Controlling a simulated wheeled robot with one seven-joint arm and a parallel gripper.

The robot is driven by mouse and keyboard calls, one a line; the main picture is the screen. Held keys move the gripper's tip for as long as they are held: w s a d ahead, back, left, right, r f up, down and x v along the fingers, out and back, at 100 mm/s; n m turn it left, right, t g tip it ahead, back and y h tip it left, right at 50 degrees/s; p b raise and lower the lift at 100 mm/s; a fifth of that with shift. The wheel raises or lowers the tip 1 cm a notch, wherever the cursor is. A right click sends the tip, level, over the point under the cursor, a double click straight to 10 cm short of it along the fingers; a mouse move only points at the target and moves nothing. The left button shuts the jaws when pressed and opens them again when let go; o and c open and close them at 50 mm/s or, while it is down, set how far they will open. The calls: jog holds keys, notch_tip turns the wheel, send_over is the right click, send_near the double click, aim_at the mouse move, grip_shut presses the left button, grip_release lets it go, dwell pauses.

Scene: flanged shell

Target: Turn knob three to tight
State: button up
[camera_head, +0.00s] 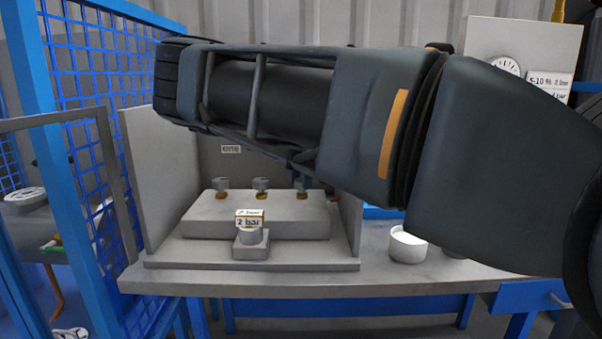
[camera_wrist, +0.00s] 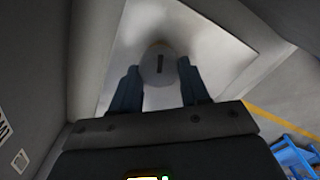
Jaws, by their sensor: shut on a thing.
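Three small grey knobs with brass-coloured bases stand in a row on a light block. The left knob (camera_head: 221,187) and the middle knob (camera_head: 261,187) are free. Knob three (camera_head: 302,194), the right one, is partly hidden under my gripper (camera_head: 301,181). In the wrist view, the round pale top of the knob (camera_wrist: 158,62), with a dark bar mark, sits between the two blue-grey fingers of my gripper (camera_wrist: 158,72). The fingers are shut on it from both sides. The mark runs nearly up and down in that view. Tightness cannot be read from it.
A small gauge block (camera_head: 250,251) marked "2 bar" stands in front of the knobs. Side panels (camera_head: 160,180) enclose the station. A white cup (camera_head: 407,246) stands on the bench to the right. Blue mesh fencing (camera_head: 95,130) is at left. My arm hides part of the back panel.

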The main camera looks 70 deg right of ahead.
aim_at(300, 180)
jog(key=shift+m+p, duration=0.55)
jog(key=shift+m, duration=1.65)
jog(key=o, duration=1.1)
jog(key=shift+c, duration=0.2)
jog(key=shift+r, duration=0.1)
notch_tip(300, 180, up, 8)
jog(key=shift+f, duration=0.15)
